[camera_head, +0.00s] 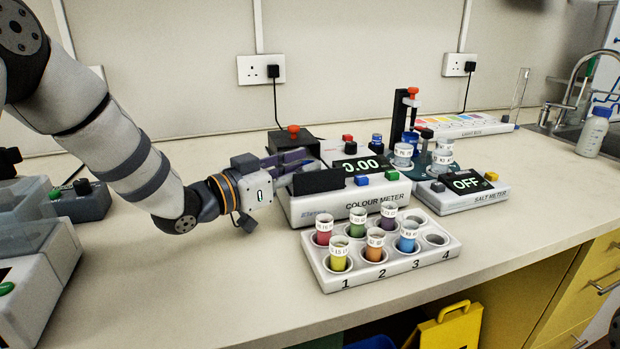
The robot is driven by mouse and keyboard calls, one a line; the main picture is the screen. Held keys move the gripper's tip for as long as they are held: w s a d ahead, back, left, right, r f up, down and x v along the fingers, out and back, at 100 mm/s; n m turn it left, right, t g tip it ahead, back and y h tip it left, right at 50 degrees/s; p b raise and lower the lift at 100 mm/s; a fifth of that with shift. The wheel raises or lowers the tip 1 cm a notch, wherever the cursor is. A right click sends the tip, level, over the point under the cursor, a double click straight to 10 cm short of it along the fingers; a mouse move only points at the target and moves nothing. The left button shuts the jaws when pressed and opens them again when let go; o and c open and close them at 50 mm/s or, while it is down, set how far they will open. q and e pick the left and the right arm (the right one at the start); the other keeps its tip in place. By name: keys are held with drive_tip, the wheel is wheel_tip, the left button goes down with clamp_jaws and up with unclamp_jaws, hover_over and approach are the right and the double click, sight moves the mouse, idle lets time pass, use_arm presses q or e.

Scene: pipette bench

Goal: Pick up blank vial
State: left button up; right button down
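My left gripper (298,163) reaches in from the left. Its dark fingers are at the back left of the colour meter (365,206), behind a black upright panel and close to a black box with a red knob (293,131). The fingertips are partly hidden, so I cannot tell whether they are open or hold anything. I cannot pick out the blank vial for sure, as the labels are too small to read. Pale vials (403,154) with white collars stand in a dark teal holder at the back. My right gripper is not in view.
A white numbered rack (395,271) in front holds red, green, purple, yellow, orange and blue vials; its two right-hand holes look empty. A salt meter (463,197) reading OFF stands at right. A sink and wash bottle (592,132) are far right.

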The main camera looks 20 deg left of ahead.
use_arm(q)
drive_tip(key=shift+r, duration=0.1)
clamp_jaws()
